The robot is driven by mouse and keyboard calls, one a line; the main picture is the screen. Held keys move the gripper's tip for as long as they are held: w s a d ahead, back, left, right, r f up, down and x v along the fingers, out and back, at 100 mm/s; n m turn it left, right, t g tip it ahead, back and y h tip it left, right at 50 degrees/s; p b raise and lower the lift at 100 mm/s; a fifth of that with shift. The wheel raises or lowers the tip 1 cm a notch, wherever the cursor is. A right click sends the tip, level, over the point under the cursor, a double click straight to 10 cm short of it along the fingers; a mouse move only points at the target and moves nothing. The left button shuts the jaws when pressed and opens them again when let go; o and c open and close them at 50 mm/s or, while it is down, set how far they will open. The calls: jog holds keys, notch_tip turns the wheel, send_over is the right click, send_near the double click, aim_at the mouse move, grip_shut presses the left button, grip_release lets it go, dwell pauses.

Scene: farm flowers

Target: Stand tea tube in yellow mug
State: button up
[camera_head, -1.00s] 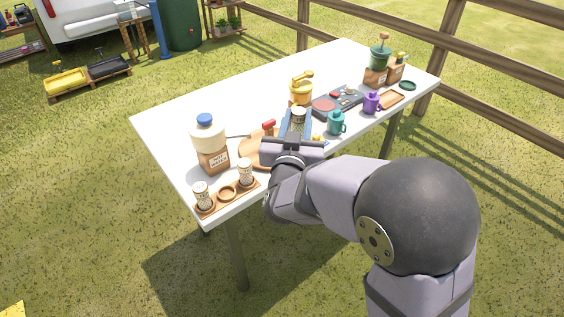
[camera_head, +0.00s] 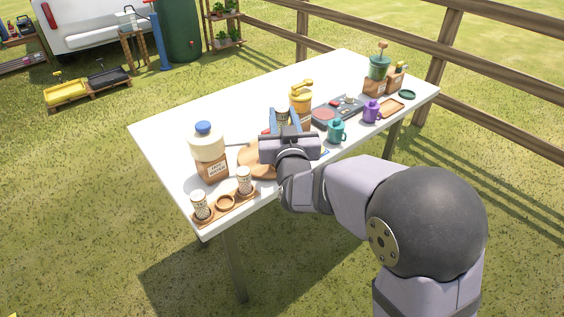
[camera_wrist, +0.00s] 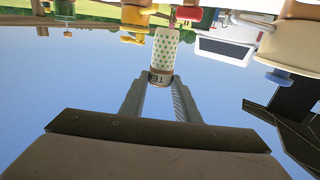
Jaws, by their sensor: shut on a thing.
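My gripper (camera_head: 284,121) is shut on a tea tube (camera_wrist: 165,50) above the table. The tube is pale with green dots and a dark-lettered band near the fingers. The wrist picture is upside down, and the tube stands out beyond the fingertips there, apart from other things. I cannot make out the yellow mug for sure; the area around my wrist is hidden in the head view.
A teal mug (camera_head: 337,131) and a purple mug (camera_head: 371,111) stand right of my gripper. A yellow pot (camera_head: 301,97) is behind it. A blue-capped jar (camera_head: 207,148) and a wooden rack (camera_head: 236,209) with two tubes are at left. The back left tabletop is clear.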

jog(key=shift+f+b, duration=0.3)
jog(key=shift+f, duration=4.65)
jog(key=shift+f, duration=0.1)
jog(key=shift+f+b, duration=0.35)
jog(key=shift+b, duration=0.1)
jog(key=o, duration=1)
jog(key=shift+r, duration=0.1)
jog(key=shift+o, duration=0.2)
jog(key=shift+r, duration=0.15)
